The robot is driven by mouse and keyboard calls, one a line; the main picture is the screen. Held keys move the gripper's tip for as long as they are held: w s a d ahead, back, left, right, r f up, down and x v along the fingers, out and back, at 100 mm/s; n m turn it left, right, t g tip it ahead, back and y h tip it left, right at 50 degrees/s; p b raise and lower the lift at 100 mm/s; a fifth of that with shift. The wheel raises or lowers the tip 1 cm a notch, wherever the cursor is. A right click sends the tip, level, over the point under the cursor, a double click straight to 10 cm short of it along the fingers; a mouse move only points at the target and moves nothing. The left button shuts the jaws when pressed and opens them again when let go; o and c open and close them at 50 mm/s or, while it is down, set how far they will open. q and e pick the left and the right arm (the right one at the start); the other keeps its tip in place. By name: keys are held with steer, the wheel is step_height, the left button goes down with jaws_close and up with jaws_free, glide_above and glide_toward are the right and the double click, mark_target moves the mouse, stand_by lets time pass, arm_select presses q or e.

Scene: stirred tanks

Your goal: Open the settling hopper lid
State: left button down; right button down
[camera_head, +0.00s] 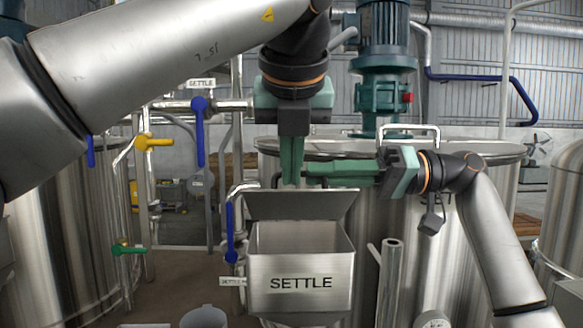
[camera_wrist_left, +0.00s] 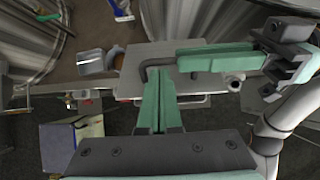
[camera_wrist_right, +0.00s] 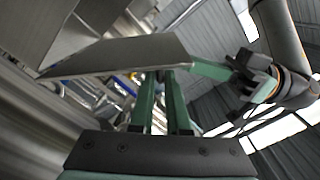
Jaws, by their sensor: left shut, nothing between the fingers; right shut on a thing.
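The steel settling hopper (camera_head: 301,272), marked SETTLE, stands in the middle of the head view with its mouth uncovered. Its lid (camera_head: 300,206) is tilted up at the back edge, roughly upright. My right gripper (camera_head: 310,175) reaches in from the right behind the lid and is shut on the lid's handle (camera_wrist_left: 150,66), a dark bent bar in the left wrist view. My left gripper (camera_head: 291,180) points down just above the lid's upper edge, shut and empty, close beside the right fingertips. In the right wrist view the lid (camera_wrist_right: 125,55) spans above the right fingers.
A large steel tank (camera_head: 420,240) stands right behind the hopper. Blue-handled (camera_head: 199,130), yellow-handled (camera_head: 150,142) and green-handled (camera_head: 128,249) valves are on pipes at the left.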

arm_select(q)
steer(key=shift+w+r, duration=0.25)
steer(key=shift+w, duration=0.1)
steer(key=shift+w+a+r, duration=0.15)
steer(key=shift+w+r, duration=0.05)
steer(key=shift+w, duration=0.15)
arm_select(e)
steer(key=shift+s+a, duration=0.15)
steer(key=shift+s, duration=0.05)
arm_select(q)
steer(key=shift+s, duration=0.1)
arm_select(e)
steer(key=c, duration=0.9)
jaws_free()
steer(key=shift+w, duration=0.1)
steer(key=shift+r, duration=0.15)
